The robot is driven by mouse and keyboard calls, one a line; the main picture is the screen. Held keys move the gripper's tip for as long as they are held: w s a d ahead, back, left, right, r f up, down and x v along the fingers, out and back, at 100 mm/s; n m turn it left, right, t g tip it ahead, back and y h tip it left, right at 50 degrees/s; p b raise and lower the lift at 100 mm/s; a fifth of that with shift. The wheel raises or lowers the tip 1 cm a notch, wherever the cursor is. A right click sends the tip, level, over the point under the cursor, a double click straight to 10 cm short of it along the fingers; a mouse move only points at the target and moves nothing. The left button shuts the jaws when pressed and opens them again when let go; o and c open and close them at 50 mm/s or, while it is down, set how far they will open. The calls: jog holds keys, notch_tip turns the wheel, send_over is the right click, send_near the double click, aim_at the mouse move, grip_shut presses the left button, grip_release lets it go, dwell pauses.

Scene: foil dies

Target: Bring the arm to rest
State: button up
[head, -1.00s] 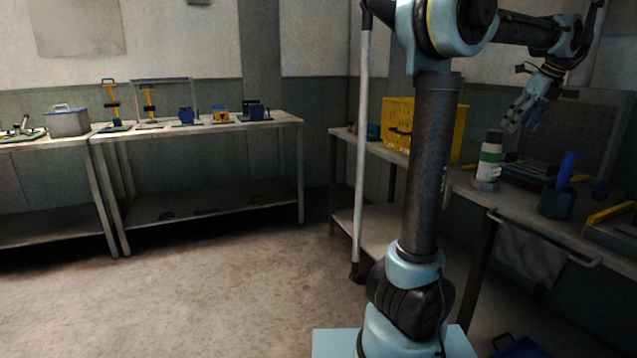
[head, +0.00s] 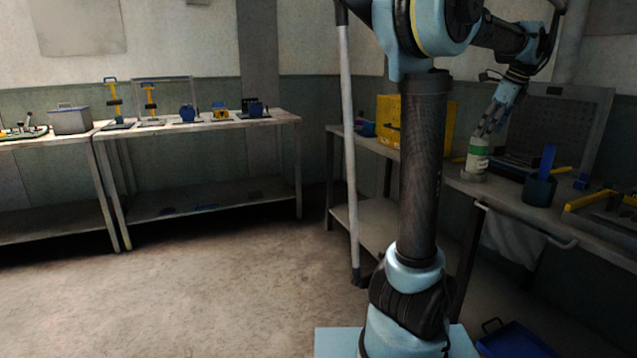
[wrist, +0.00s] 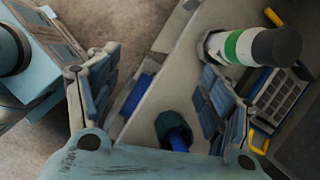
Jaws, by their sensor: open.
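My gripper (head: 489,124) hangs at the end of my bent arm over the right workbench (head: 497,199), pointing down. In the head view its fingers overlap the top of a white and green bottle (head: 477,160). In the wrist view my gripper (wrist: 155,98) has its fingers wide apart with nothing held between them. The bottle (wrist: 230,47), with its dark cap, lies outside the right finger there. I cannot tell whether that finger touches it.
A dark blue cup (head: 539,191) with a blue item stands right of the bottle. A yellow crate (head: 388,121) and an upright pegboard (head: 560,125) are behind. A blue bin (head: 512,342) is on the floor. The floor (head: 220,290) at left is clear.

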jog(key=s+a+f+n, duration=0.3)
jog(key=a+f+n, duration=0.15)
jog(key=a, duration=0.35)
jog(key=s+a+f+n+g, duration=0.1)
jog(key=s+a+f+n, duration=0.1)
jog(key=a+f+n, duration=0.45)
jog(key=s+a+f+n, duration=0.2)
jog(key=s+a+n, duration=0.1)
jog(key=a, duration=0.6)
jog(key=s+a+f+n+h, duration=0.1)
jog(key=s+a+f+n, duration=0.3)
jog(key=f, duration=0.5)
jog(key=s+a+f+n, duration=0.5)
jog(key=s+f+n, duration=0.4)
jog(key=shift+s+a+f+n+h, duration=0.25)
jog(key=shift+s+n+h, duration=0.05)
jog(key=shift+n+h, duration=0.1)
jog(key=shift+c, duration=0.6)
